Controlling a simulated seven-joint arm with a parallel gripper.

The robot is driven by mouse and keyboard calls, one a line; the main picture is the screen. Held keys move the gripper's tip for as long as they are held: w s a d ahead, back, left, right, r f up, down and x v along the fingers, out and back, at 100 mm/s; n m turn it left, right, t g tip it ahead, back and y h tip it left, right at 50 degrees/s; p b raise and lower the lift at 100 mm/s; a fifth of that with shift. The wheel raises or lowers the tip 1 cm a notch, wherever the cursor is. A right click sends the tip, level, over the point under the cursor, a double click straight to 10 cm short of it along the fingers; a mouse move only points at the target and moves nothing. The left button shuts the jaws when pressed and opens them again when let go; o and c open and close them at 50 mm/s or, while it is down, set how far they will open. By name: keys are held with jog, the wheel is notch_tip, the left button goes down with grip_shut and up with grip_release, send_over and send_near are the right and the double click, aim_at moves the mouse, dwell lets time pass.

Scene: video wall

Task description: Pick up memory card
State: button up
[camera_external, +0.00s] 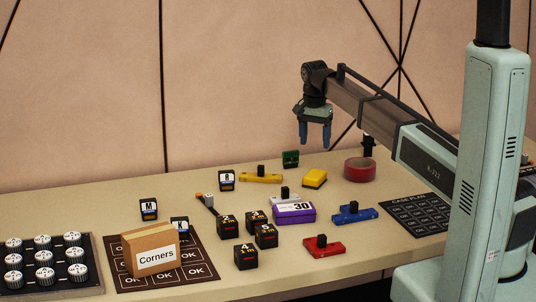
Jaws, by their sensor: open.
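My gripper (315,145) hangs in the air near the back of the table, its two blue fingers pointing down. It is open, with nothing between the fingers. I cannot tell for certain which thing is the memory card. A small dark green upright piece (290,158) stands on the table to the lower left of the fingers in the picture. A yellow block (315,178) lies below the fingers in the picture. A purple box (294,213) with a white label lies nearer the middle of the table.
A red tape roll (360,169) is to the right. Yellow (262,178), blue (355,215) and red (324,247) pieces with black knobs lie around. Several black cubes (246,257) stand in front. A cardboard box (151,251) sits on a dark mat (203,271). Another mat (416,216) lies right.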

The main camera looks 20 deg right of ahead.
jog(key=shift+c, duration=1)
